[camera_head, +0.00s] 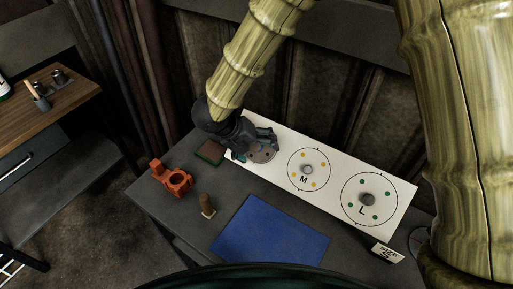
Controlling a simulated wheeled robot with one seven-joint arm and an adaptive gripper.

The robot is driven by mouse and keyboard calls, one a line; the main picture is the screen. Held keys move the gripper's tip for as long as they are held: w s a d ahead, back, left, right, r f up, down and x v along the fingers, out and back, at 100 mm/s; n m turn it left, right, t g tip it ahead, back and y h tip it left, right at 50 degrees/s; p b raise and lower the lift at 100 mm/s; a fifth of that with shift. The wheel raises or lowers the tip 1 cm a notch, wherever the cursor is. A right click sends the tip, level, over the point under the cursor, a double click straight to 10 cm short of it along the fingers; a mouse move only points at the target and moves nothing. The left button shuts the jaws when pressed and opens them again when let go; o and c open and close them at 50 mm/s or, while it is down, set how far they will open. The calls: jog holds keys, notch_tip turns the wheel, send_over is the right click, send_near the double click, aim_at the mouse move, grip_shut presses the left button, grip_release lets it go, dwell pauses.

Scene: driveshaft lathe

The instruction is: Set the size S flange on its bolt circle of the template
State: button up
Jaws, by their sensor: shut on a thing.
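The white template (338,180) lies along the back of the grey bench. A card (387,252) reads "SIZE S".
A blue mat (270,232) lies in front of the template. An orange bracket-like part (173,180), a brown cylinder (207,205) and a dark brown-green block (210,152) stand to the left. A wooden table (30,105) stands apart at far left. A wall rises behind the template.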

jog(key=shift+w+d+f, duration=0.15)
jog(key=shift+w+f, duration=0.05)
jog(key=o, duration=1.8)
jog(key=v, duration=1.2)
jog(key=shift+s, duration=0.1)
